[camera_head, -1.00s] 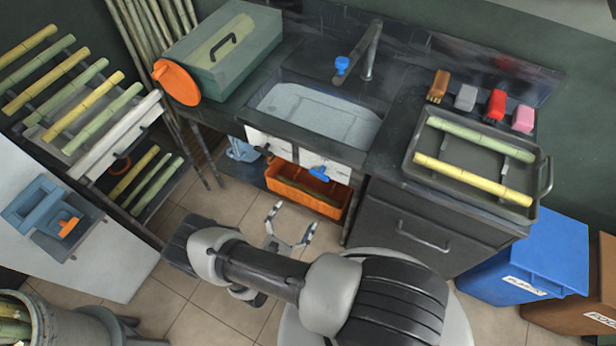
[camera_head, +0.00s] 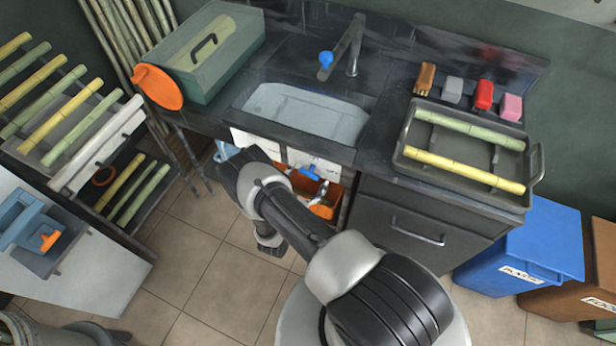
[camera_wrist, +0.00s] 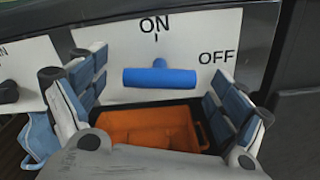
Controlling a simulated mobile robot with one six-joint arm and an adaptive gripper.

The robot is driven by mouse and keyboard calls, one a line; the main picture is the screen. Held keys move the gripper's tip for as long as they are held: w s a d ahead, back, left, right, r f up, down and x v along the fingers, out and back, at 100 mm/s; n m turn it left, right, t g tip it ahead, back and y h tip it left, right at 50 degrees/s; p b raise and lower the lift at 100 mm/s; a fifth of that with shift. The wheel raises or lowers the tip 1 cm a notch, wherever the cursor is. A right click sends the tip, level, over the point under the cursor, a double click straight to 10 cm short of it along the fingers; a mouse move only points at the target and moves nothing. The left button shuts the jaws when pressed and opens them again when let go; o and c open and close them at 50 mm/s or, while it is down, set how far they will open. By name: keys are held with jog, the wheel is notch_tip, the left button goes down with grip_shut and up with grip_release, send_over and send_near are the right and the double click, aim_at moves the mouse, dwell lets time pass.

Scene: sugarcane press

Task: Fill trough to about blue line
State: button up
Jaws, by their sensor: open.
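The trough (camera_head: 305,112) is a pale basin sunk into the dark counter in the head view. I cannot make out a blue line or a water level in it. The tap (camera_head: 343,52) with a blue knob (camera_head: 326,58) stands behind it. Below, a blue valve handle (camera_head: 309,173) sits on a white panel. In the wrist view, this handle (camera_wrist: 160,76) lies horizontal, under the word ON and left of OFF. My gripper (camera_wrist: 154,92) is open, its fingers on either side of the handle with clear gaps. My arm hides most of the gripper in the head view.
An orange bin (camera_head: 325,206) sits under the panel. A dark knob (camera_wrist: 8,92) is at the left in the wrist view. A tray (camera_head: 408,160) with cane pieces is right of the trough. A green box (camera_head: 205,50) is at left. Tiled floor in front is clear.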

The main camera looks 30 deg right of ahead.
jog(key=shift+c, duration=0.5)
jog(key=c, duration=0.9)
jog(key=shift+o, duration=0.2)
jog(key=shift+f+n+b, duration=0.15)
jog(key=shift+n+b, duration=0.35)
jog(key=shift+b, duration=0.05)
jog(key=shift+n, duration=0.5)
jog(key=o, duration=1)
jog(key=shift+c, duration=0.2)
